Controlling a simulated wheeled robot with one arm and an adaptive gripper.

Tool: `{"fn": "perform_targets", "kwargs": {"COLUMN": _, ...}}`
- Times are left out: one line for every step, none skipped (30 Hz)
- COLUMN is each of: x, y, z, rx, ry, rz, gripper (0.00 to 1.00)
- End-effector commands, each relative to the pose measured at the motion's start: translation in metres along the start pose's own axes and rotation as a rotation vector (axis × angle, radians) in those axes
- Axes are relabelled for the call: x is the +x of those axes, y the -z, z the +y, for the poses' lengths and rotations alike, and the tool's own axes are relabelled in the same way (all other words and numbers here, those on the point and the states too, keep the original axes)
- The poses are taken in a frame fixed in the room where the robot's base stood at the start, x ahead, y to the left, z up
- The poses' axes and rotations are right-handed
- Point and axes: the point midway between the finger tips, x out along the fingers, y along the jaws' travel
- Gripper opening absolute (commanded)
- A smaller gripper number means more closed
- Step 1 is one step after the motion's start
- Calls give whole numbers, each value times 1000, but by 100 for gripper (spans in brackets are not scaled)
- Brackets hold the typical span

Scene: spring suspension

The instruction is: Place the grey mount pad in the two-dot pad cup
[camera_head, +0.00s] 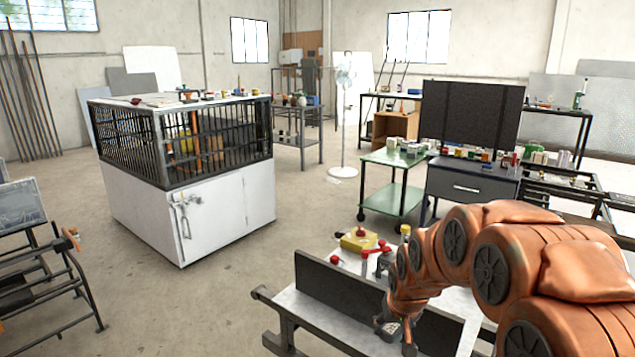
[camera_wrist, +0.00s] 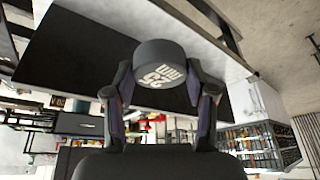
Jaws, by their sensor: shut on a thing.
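The grey mount pad (camera_wrist: 163,62) is a dark round disc with "25 mm" printed in pale letters, upside down in the wrist view. My gripper (camera_wrist: 160,80) is shut on it, with one finger on each side. In the head view my gripper (camera_head: 394,330) is low at the workbench, by the dark upright panel, and the pad cannot be made out there. I cannot pick out the two-dot pad cup in either view; my arm hides part of the bench.
The pale workbench (camera_head: 285,312) has a dark upright panel (camera_head: 340,300) along it. Behind the panel stand a yellow block with a red knob (camera_head: 360,239) and a red-handled clamp (camera_head: 377,249). A green cart (camera_head: 392,203) and dark drawer cabinet (camera_head: 466,189) stand beyond.

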Motion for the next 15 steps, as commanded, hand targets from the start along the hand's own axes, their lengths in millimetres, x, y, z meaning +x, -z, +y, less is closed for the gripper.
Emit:
{"fn": "perform_targets", "kwargs": {"x": -14, "y": 3, "z": 0, "rx": 1, "ry": -1, "rz": -4, "gripper": 15}}
{"fn": "perform_targets", "kwargs": {"x": -16, "y": 4, "z": 0, "rx": 1, "ry": -1, "rz": -4, "gripper": 15}}
{"fn": "perform_targets", "kwargs": {"x": -20, "y": 4, "z": 1, "rx": 1, "ry": -2, "rz": -2, "gripper": 15}}
{"fn": "perform_targets", "kwargs": {"x": -23, "y": 5, "z": 1, "rx": 1, "ry": -3, "rz": -1, "gripper": 15}}
{"fn": "perform_targets", "kwargs": {"x": -26, "y": 6, "z": 1, "rx": 1, "ry": -4, "rz": 1, "gripper": 15}}
{"fn": "perform_targets", "kwargs": {"x": -30, "y": 7, "z": 1, "rx": 3, "ry": -5, "rz": 1, "gripper": 15}}
{"fn": "perform_targets", "kwargs": {"x": -33, "y": 7, "z": 2, "rx": 4, "ry": -5, "rz": 1, "gripper": 15}}
{"fn": "perform_targets", "kwargs": {"x": -36, "y": 7, "z": 2, "rx": 4, "ry": -6, "rz": 1, "gripper": 15}}
{"fn": "perform_targets", "kwargs": {"x": -39, "y": 7, "z": 3, "rx": 4, "ry": -8, "rz": 0, "gripper": 15}}
{"fn": "perform_targets", "kwargs": {"x": -42, "y": 7, "z": 3, "rx": 4, "ry": -9, "rz": 0, "gripper": 15}}
{"fn": "perform_targets", "kwargs": {"x": -44, "y": 7, "z": 4, "rx": 5, "ry": -10, "rz": 0, "gripper": 15}}
{"fn": "perform_targets", "kwargs": {"x": -47, "y": 7, "z": 4, "rx": 7, "ry": -11, "rz": 1, "gripper": 15}}
{"fn": "perform_targets", "kwargs": {"x": -49, "y": 7, "z": 5, "rx": 8, "ry": -12, "rz": 2, "gripper": 15}}
{"fn": "perform_targets", "kwargs": {"x": -51, "y": 7, "z": 5, "rx": 9, "ry": -13, "rz": 2, "gripper": 15}}
{"fn": "perform_targets", "kwargs": {"x": -53, "y": 7, "z": 6, "rx": 10, "ry": -15, "rz": 2, "gripper": 15}}
